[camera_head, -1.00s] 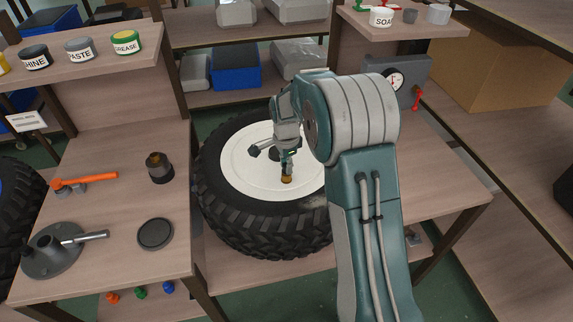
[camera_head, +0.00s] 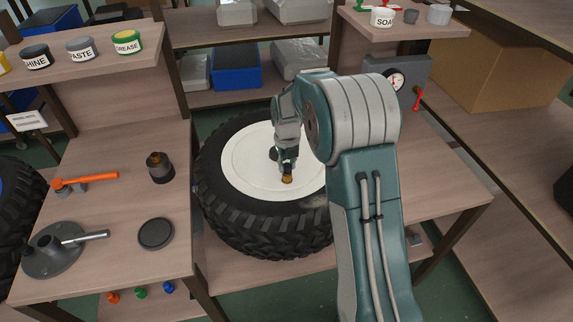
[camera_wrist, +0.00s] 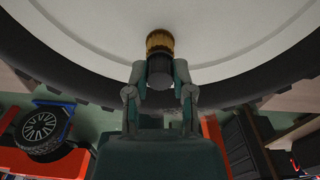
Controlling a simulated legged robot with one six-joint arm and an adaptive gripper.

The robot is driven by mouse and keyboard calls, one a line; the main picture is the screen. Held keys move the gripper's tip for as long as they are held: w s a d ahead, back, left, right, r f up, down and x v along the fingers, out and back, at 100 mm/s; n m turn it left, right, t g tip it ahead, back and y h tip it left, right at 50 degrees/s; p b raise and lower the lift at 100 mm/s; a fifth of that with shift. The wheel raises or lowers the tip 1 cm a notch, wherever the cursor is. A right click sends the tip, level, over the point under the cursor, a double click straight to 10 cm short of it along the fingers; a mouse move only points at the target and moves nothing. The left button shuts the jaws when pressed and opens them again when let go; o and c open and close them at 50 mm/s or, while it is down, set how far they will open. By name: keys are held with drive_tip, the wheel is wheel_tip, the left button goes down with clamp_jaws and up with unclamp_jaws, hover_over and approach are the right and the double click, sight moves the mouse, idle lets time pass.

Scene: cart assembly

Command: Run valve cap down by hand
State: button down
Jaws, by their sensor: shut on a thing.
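The tyre (camera_head: 262,235) lies flat with its white wheel disc (camera_head: 238,168) facing up. A small brass valve cap (camera_head: 287,179) shows at the near part of the disc, under my gripper (camera_head: 286,167). In the wrist view, the brass, ribbed valve cap (camera_wrist: 160,41) lies in line with a dark cylinder (camera_wrist: 160,70) against the white disc (camera_wrist: 215,35). My gripper (camera_wrist: 161,75) has one finger on each side and is shut on this piece. The threads are hidden.
The left bench holds an orange-handled tool (camera_head: 90,181), a dark fitting with a brown top (camera_head: 159,168), a round black lid (camera_head: 155,233) and a grey flanged part (camera_head: 52,250). A gauge box (camera_head: 400,80) with a red lever stands behind my arm.

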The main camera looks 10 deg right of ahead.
drive_tip(key=c, duration=0.6)
unclamp_jaws()
drive_tip(key=shift+w+r, duration=0.15)
drive_tip(key=shift+c, duration=0.2)
drive_tip(key=shift+s, duration=0.35)
